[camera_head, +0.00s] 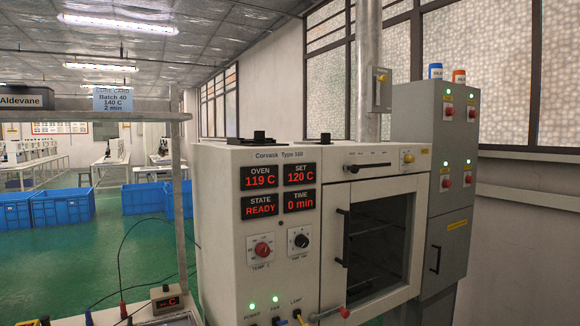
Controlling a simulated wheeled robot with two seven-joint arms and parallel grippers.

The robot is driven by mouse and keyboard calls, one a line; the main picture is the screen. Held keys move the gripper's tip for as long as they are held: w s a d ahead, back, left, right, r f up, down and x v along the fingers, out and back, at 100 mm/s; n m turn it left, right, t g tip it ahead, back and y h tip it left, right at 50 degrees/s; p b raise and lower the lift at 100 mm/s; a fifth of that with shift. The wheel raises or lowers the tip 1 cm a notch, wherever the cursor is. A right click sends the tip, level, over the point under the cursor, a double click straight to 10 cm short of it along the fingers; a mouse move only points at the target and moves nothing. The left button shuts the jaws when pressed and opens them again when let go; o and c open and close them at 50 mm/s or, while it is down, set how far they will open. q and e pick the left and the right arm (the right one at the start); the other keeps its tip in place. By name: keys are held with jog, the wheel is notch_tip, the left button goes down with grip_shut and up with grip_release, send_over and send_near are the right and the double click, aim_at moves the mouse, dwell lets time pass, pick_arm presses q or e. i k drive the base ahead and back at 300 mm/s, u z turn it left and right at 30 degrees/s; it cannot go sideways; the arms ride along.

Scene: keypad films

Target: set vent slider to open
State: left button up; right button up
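The white oven cabinet (255,200) stands in the middle of the view. Its upper front panel has a dark horizontal slot with a black slider tab (353,168) at the slot's left end. This looks like the vent slider, but its small labels are too small to read. A round brass-coloured knob (408,158) sits to the right of the slot. The oven display (261,177) reads OVEN 119 C, SET 120 C, STATE READY, TIME 0 min. Neither of my grippers shows in the head view.
The dark-windowed oven door (376,245) is shut below the slot. A metal duct (368,60) with a small lever box (379,90) rises behind. A grey electrical cabinet (435,150) stands right. A metal rack (176,200) with a cure card (113,98) is left.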

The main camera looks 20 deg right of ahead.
aim_at(353, 169)
jog(key=z, duration=0.25)
jog(key=i, duration=1.05)
jog(key=z, duration=0.7)
